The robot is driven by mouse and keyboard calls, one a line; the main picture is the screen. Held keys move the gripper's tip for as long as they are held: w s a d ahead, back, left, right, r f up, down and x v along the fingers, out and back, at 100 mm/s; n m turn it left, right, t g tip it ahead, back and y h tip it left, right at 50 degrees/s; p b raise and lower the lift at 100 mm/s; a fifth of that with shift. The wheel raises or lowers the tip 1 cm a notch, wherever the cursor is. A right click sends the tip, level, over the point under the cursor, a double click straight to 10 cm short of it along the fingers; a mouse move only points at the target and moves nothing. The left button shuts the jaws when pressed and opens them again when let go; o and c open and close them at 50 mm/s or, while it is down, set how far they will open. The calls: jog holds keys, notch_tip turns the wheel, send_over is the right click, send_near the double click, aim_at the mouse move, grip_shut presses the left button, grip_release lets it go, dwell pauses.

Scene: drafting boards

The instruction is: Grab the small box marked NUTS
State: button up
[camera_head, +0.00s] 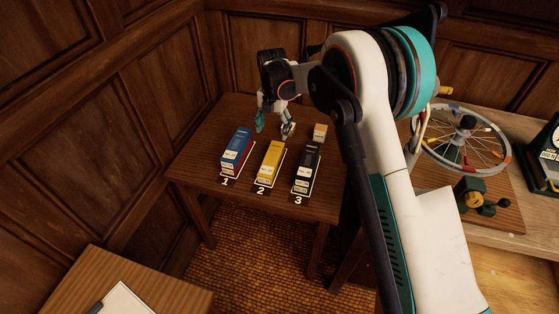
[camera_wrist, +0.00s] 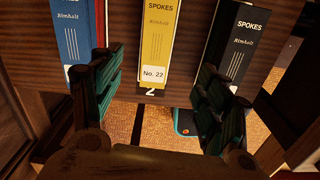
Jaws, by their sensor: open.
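A small tan box (camera_head: 320,131) sits on the dark wooden table behind the black box; its lettering is too small to read, so I cannot confirm NUTS. It does not show in the wrist view. My gripper (camera_head: 274,124) is open and empty, left of the tan box and apart from it, behind the yellow box. In the wrist view my gripper's open fingers (camera_wrist: 160,80) frame the yellow box (camera_wrist: 163,40), marked SPOKES and No. 22. The black box (camera_wrist: 233,45) is also marked SPOKES. The blue box (camera_wrist: 72,30) has its upper face cut off.
The blue box (camera_head: 236,150), yellow box (camera_head: 271,163) and black box (camera_head: 307,167) stand in a row over numbers 1, 2 and 3 on the table (camera_head: 210,130). Wood-panelled walls close in behind and left. A spoked wheel (camera_head: 462,137) stands on the bench at right.

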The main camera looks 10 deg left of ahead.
aim_at(271, 158)
jog(key=shift+n, duration=0.7)
jog(key=f, duration=0.3)
jog(key=f+b, duration=0.1)
jog(key=f, duration=0.3)
jog(key=f+b, duration=0.1)
jog(key=f, duration=0.2)
jog(key=shift+w+a+f, duration=0.1)
jog(key=shift+a+f, duration=0.2)
jog(key=shift+a, duration=0.05)
jog(key=shift+s+f+b, duration=0.2)
jog(key=shift+f+b, duration=0.5)
jog(key=shift+f, duration=0.7)
jog(key=shift+s+f+b, duration=0.15)
jog(key=shift+f+b, duration=0.55)
jog(key=shift+f, duration=0.65)
jog(key=shift+r, duration=0.1)
jog(key=c, duration=1.3)
